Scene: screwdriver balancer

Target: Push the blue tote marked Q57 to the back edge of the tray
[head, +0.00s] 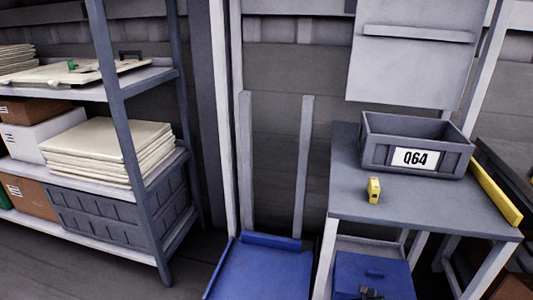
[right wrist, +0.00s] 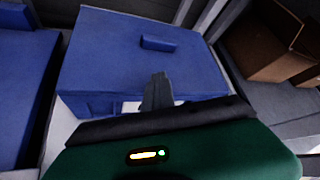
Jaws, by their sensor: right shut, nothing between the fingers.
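A blue box-like tote (head: 385,268) sits low under the grey table in the head view. It fills the upper middle of the right wrist view (right wrist: 120,45), with a raised blue block on its far part. No Q57 mark can be read on it. My right gripper (head: 370,292) is at the bottom edge of the head view, in front of the tote. In the right wrist view its fingers (right wrist: 157,92) are shut and empty, overlapping the tote's near side; contact cannot be told. A pale surface beneath the tote may be the tray (right wrist: 60,122). My left gripper is not in view.
A grey tote marked Q64 (head: 395,143) and a small yellow object (head: 374,190) stand on the table (head: 350,188). A yellow bar (head: 495,193) lies along its right edge. A blue platform (head: 262,272) is left of the table. A loaded shelf rack (head: 118,110) stands farther left.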

